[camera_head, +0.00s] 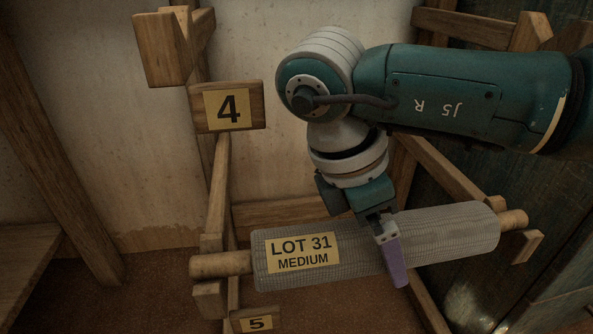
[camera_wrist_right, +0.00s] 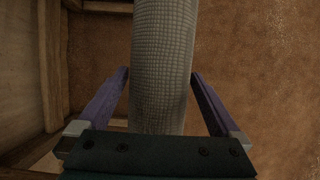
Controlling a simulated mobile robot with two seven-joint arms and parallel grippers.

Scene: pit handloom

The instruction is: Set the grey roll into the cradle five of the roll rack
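The grey roll (camera_head: 440,238) has a woven surface, wooden end pins and a "LOT 31 MEDIUM" label. It lies nearly level across the cradle (camera_head: 209,300) above the "5" plate (camera_head: 257,322) of the roll rack. Its left pin lies between the cradle's two prongs; its right pin is at the right bracket (camera_head: 527,246). I cannot tell whether both pins bear fully. My right gripper (camera_head: 392,256) straddles the roll from above, right of the label. My left gripper is not in view.
A "4" plate (camera_head: 228,107) sits on the rack's left post above, with a wooden block (camera_head: 163,48) higher up. Slanted rails run behind the roll. A pale wall stands behind, and a wooden bench (camera_head: 25,260) is at the left. Brown floor lies below.

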